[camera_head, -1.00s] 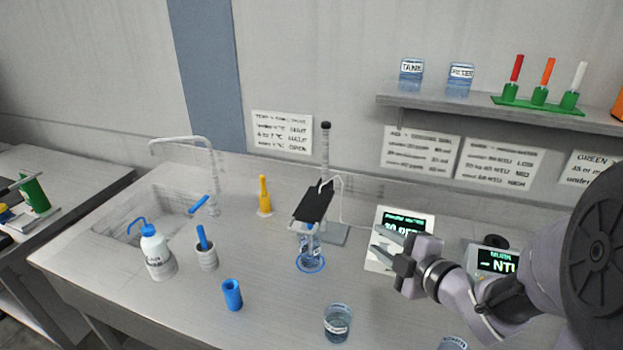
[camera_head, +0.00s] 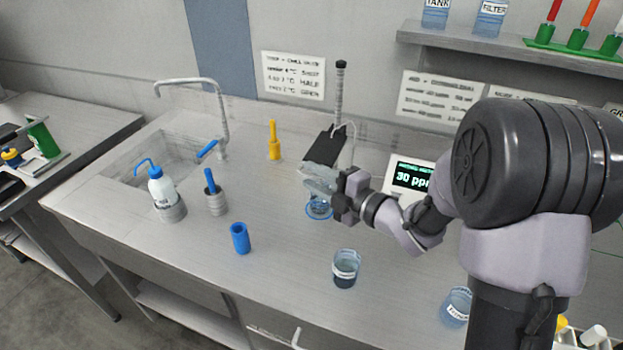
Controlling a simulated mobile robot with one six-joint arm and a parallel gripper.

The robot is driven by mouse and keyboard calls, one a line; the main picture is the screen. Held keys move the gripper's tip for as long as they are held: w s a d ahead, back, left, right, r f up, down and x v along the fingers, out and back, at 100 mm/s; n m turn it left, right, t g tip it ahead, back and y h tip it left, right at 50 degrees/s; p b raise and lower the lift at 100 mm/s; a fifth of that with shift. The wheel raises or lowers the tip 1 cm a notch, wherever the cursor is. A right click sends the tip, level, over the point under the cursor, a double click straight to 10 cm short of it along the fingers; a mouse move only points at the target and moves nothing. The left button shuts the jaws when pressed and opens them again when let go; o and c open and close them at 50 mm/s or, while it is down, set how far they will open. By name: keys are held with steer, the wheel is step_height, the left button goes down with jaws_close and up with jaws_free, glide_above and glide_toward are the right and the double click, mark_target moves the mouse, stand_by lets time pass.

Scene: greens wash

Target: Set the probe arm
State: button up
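The probe arm (camera_head: 323,147) is a black piece on a stand with a thin upright rod (camera_head: 339,95) near the back of the counter. It tilts down toward the front left. A small beaker (camera_head: 318,207) stands in a blue ring below it, partly covered by my gripper. My gripper (camera_head: 322,186) is just below the black piece and over the beaker, pointing left. Its fingers blend with the pale parts behind them, so I cannot tell their opening or whether they touch the probe arm.
A meter (camera_head: 410,178) reading 30 ppm stands behind my arm. A labelled beaker (camera_head: 345,268) is in front, with another (camera_head: 456,306) to its right.

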steer(key=shift+w+a, duration=0.35)
jaws_close()
stand_by(1.2)
